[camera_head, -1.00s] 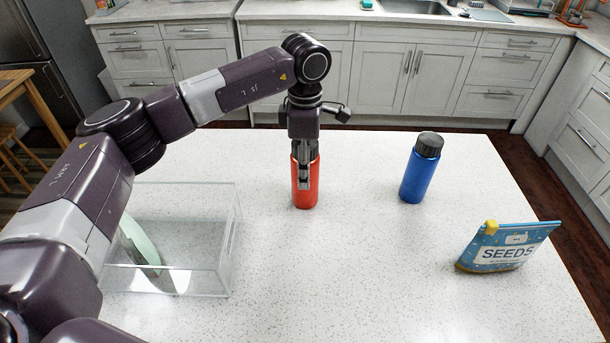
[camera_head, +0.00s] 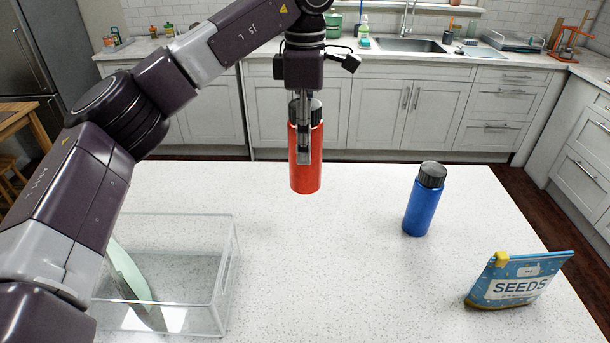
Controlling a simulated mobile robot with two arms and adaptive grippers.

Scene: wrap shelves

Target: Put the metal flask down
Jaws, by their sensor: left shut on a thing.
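A red metal flask (camera_head: 314,172) with a dark cap is held upright in my left gripper (camera_head: 303,158), which is shut on it. The flask hangs above the white speckled table (camera_head: 330,265), near its far edge. A blue metal flask (camera_head: 423,208) with a black cap stands upright on the table to the right, apart from the gripper. My right gripper is not in view.
A clear open box (camera_head: 232,265) stands at the left of the table with a pale green flat object (camera_head: 130,275) leaning inside. A blue seeds bag (camera_head: 517,282) stands at the right. The middle of the table is clear.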

